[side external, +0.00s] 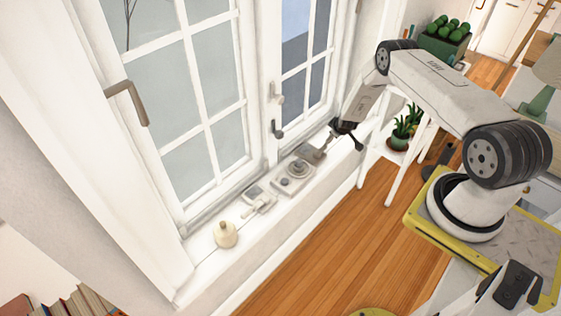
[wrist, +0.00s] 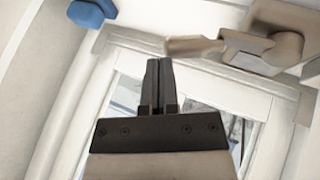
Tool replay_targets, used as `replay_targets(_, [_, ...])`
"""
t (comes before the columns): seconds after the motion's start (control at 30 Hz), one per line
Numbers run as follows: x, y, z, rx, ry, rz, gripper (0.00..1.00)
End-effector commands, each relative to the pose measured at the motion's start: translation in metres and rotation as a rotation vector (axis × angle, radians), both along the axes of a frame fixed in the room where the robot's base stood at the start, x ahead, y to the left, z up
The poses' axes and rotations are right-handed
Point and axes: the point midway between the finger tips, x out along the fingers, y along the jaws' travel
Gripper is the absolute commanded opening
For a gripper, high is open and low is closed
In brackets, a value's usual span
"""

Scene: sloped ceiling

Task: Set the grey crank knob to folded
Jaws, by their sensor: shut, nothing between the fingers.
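A grey-beige crank (wrist: 272,38) shows at the upper right of the wrist view, with its lever reaching left. I take it for the grey crank knob, but cannot tell its setting. A grey fitting on the sill (side external: 311,153) in the side view may be the same thing; its detail is small. My gripper (wrist: 159,62) is shut and empty, its dark fingertips just below and left of the lever, apart from it in the picture. In the side view my gripper (side external: 345,128) is over the right end of the sill; its fingertips are hard to make out.
Along the sill (side external: 206,262) stand a round dial on a plate (side external: 296,170), a small switch box (side external: 254,192), a pale fitting (side external: 262,206) and a cream knob (side external: 226,236). A blue knob (wrist: 87,12) shows upper left in the wrist view. Window handles (side external: 128,100) project nearby.

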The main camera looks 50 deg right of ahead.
Motion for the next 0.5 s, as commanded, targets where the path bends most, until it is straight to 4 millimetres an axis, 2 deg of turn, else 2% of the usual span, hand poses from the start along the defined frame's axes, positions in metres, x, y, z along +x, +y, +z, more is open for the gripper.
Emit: replay_targets(0.5, [-0.0005,0.0004,0.0110,0.001,0.001,0.000,0.00])
